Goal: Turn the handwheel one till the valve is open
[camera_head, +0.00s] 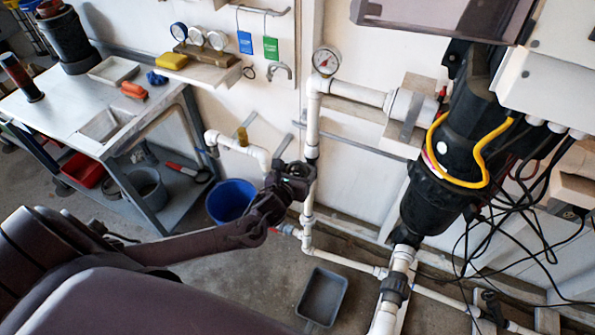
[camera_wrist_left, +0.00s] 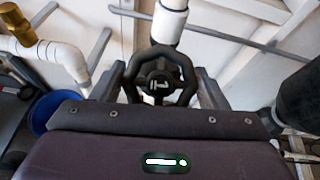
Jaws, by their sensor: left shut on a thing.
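The handwheel (camera_wrist_left: 159,99) is a black ring with spokes and a hub marked with a 1, on the upright white pipe. It shows in the middle of the left wrist view. My left gripper (camera_wrist_left: 160,78) has one finger on each side of the wheel's rim and is shut on it. In the head view my left gripper (camera_head: 281,186) reaches in from the left to the dark handwheel (camera_head: 299,170), and partly hides it. My right gripper is not in view.
A pressure gauge (camera_head: 326,61) tops the pipe above the wheel. A blue bucket (camera_head: 229,202) and a grey tray (camera_head: 322,297) stand on the floor. A black reactor vessel (camera_head: 435,200) with loose cables is at the right. A metal workbench (camera_head: 62,100) stands at the left.

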